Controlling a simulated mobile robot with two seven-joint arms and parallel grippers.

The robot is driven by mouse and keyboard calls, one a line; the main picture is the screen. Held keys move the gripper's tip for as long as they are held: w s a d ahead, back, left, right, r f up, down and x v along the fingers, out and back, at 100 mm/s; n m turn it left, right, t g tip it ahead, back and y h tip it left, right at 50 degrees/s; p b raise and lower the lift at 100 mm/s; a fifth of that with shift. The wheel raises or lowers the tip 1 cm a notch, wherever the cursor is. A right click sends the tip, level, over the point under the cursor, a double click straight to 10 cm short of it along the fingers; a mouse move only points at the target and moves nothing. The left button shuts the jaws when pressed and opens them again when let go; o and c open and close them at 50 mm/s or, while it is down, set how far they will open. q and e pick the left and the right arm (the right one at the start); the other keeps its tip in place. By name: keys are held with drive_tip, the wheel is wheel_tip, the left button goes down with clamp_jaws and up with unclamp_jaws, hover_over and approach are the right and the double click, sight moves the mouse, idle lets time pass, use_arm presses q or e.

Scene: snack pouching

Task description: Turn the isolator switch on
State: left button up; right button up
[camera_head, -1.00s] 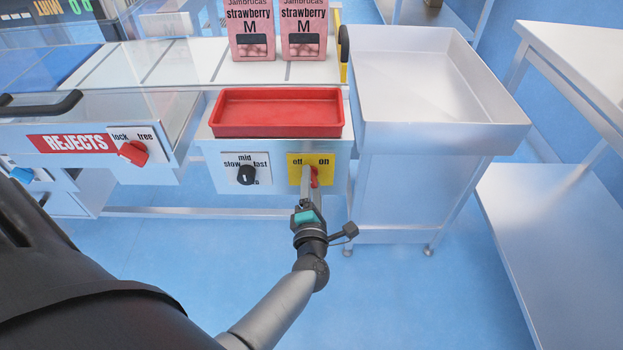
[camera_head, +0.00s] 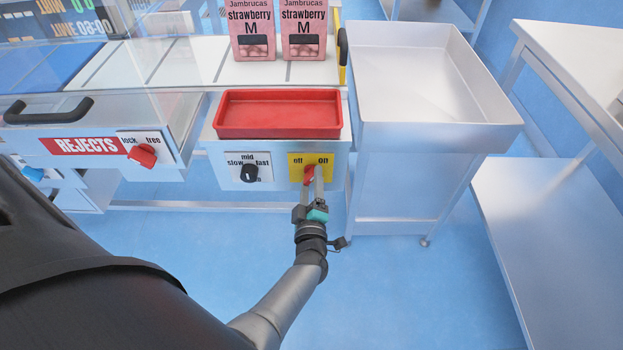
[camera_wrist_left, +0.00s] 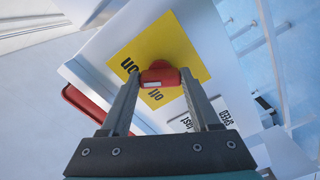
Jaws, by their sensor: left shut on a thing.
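The isolator switch is a red knob (camera_head: 309,175) on a yellow plate (camera_head: 325,162) marked off at left and on at right, on the machine front below a red tray. My left gripper (camera_head: 313,178) is shut on the knob, reaching up from below with one finger on each side. In the left wrist view the knob (camera_wrist_left: 160,76) sits between the fingertips (camera_wrist_left: 160,80), in front of the yellow plate (camera_wrist_left: 185,45). A small white mark shows on the knob. I cannot tell exactly which label it points to. My right gripper is out of view.
A black speed knob (camera_head: 249,172) sits just left of the yellow plate. A red tray (camera_head: 279,134) is above it. A red lock/free knob (camera_head: 143,155) is further left. A metal basin table (camera_head: 430,140) stands close on the right. The blue floor in front is clear.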

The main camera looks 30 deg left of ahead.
use_arm(q)
drive_tip(key=shift+m+p, duration=0.3)
drive_tip(key=shift+m, duration=0.9)
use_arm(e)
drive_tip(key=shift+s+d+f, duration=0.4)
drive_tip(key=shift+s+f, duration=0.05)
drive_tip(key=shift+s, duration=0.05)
use_arm(q)
drive_tip(key=shift+m, duration=0.3)
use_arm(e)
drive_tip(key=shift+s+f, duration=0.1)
use_arm(q)
drive_tip(key=o, duration=1.4)
drive_tip(key=shift+c, duration=0.2)
drive_tip(key=shift+s, duration=0.1)
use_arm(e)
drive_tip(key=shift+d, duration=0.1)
